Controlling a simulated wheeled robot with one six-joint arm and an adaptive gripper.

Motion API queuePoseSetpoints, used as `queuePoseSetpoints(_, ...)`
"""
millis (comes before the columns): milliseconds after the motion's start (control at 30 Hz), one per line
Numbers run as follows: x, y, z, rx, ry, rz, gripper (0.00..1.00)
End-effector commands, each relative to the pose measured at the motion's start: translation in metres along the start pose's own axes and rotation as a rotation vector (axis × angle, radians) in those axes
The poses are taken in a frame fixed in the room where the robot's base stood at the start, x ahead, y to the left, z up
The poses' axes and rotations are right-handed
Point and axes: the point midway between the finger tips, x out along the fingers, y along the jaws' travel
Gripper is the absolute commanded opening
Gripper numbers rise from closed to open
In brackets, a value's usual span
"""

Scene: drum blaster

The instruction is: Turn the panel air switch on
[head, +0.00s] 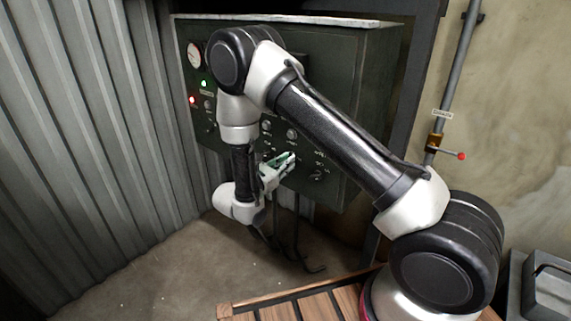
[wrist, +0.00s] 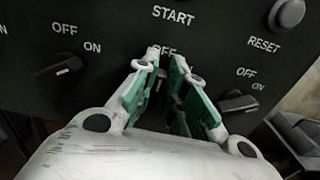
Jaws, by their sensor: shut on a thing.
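The dark control panel (head: 335,120) hangs before me, and its face fills the wrist view (wrist: 115,85). My gripper (head: 291,158), with green-padded fingers, is at the panel's lower part. In the wrist view my gripper (wrist: 164,65) is shut on the middle rotary switch (wrist: 162,86), under a partly covered OFF label. The fingers hide most of that switch, so its setting cannot be told. A left rotary switch (wrist: 60,67) and a right rotary switch (wrist: 238,103) flank it, each marked OFF and ON. No label naming the panel air switch is readable.
A RESET button (wrist: 287,14) is at the panel's upper right. A gauge (head: 194,53), a green light (head: 204,83) and a red light (head: 193,100) are at its left. A pipe valve with a red knob (head: 462,156) is on the right wall. A wooden pallet (head: 300,301) lies below.

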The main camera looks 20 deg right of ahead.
Motion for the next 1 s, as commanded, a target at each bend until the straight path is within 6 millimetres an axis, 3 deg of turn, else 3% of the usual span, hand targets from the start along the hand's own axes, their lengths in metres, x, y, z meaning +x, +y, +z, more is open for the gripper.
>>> queuePoseSetpoints(1000, 0.001, -0.014, -0.006, 0.832, 0.000, -0.002, 0.00)
